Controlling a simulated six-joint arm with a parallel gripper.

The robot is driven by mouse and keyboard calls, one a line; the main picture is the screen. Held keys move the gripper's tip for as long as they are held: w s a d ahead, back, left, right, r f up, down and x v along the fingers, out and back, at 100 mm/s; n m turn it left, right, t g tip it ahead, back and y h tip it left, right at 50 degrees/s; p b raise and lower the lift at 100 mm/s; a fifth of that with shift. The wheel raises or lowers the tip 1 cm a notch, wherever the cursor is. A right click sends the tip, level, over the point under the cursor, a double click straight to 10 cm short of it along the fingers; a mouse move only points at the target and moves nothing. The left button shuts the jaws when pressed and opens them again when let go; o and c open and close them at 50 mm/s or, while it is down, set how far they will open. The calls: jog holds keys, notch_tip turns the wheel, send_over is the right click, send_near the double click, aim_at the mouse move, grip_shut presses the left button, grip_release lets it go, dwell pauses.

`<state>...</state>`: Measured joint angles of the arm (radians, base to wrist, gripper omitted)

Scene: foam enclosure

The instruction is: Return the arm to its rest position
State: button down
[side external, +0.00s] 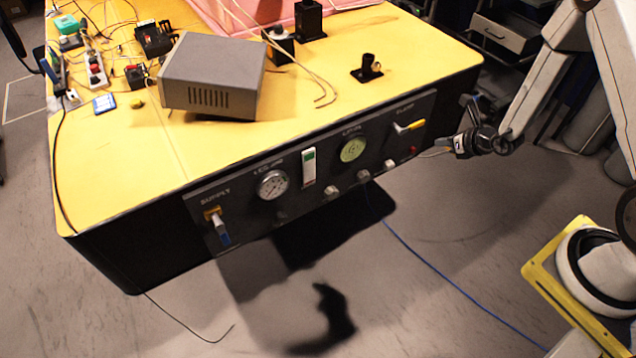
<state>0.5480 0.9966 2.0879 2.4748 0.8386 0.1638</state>
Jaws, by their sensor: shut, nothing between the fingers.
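My gripper (456,146) is at the right of the side external view, at the end of my arm. It is shut and holds nothing. It is beside the right end of a black control panel on the front of the yellow-topped bench (420,60), close to the yellow-and-white handle (409,127). I cannot tell whether it touches the panel. My arm reaches down to it from the upper right.
The panel carries a blue-tipped supply handle (219,228), a gauge (272,185), a green dial (353,150) and a switch (309,167). A grey box (213,75) sits on the bench. A blue cable (440,270) crosses the open floor.

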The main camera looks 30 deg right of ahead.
jog(key=s+a+r+n+g+y, duration=0.2)
jog(key=a+r+n+y, duration=0.15)
jog(key=a+n, duration=0.25)
jog(key=s+a+r+n+g+y, duration=0.1)
jog(key=a+r+n+g+y, duration=0.1)
jog(key=a+r+n, duration=0.35)
jog(key=s+a+r+n+g+h, duration=0.1)
jog(key=s+a+r+n+h, duration=0.1)
jog(key=n, duration=1)
jog(key=s+a+r+n+g+h, duration=0.2)
jog(key=s+r+n+h, duration=0.2)
jog(key=n, duration=0.9)
jog(key=s+r, duration=0.3)
jog(key=s, duration=0.1)
jog(key=shift+s+a+g, duration=0.25)
jog(key=shift+s+g, duration=0.05)
jog(key=shift+w+f, duration=0.1)
